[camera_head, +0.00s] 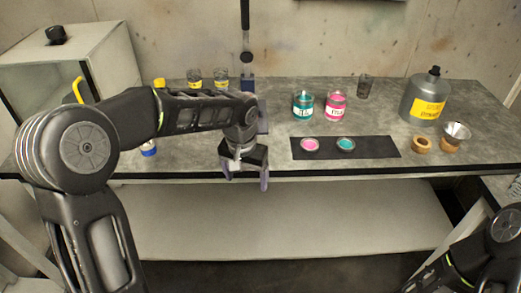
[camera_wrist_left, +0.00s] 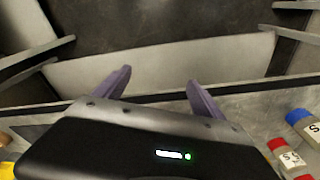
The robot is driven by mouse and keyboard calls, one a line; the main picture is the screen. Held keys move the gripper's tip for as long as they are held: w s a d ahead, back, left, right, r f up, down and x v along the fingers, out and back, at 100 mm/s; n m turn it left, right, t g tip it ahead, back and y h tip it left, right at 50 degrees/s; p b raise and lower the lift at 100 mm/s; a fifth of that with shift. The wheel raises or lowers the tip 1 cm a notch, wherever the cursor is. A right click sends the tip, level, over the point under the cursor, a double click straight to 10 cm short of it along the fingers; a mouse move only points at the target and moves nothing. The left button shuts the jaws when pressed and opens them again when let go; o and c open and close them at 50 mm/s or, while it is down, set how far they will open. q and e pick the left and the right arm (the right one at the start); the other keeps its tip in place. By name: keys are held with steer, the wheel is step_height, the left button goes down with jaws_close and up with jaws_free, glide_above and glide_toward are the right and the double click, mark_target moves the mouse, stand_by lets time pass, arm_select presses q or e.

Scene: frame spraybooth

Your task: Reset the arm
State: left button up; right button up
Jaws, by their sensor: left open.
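My left arm (camera_head: 185,110) reaches in from the left across the front of the workbench. My left gripper (camera_head: 246,180) hangs at the bench's front edge, with its two purple-grey fingers pointing down. It is open with nothing between the fingers. In the left wrist view the fingers of my left gripper (camera_wrist_left: 161,85) are spread apart, with the pale lower shelf behind them. My right arm (camera_head: 475,255) shows at the lower right corner. Its gripper is out of view.
The bench (camera_head: 385,115) holds a teal jar (camera_head: 303,106), a pink jar (camera_head: 335,107), a dark mat (camera_head: 380,147) with two small round dishes, a grey bottle (camera_head: 418,100) and a funnel (camera_head: 456,132). A white booth (camera_head: 110,60) stands left. The lower shelf (camera_head: 300,220) is clear.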

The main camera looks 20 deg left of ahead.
arm_select(q)
steer(key=w+d+f+t+h, duration=0.2)
steer(key=w+d+f+h, duration=0.15)
steer(key=d, duration=0.25)
steer(key=s+d+f, duration=0.5)
steer(key=d+f, duration=0.1)
steer(key=f, duration=0.5)
steer(key=s+d+f+n+g, duration=0.1)
steer(key=s+f, duration=0.6)
steer(key=s, duration=0.4)
steer(key=s+d+f+n+g, duration=0.1)
steer(key=s+f, duration=0.7)
steer(key=s, duration=0.4)
steer(key=shift+g+h, duration=0.35)
steer(key=shift+g, duration=0.05)
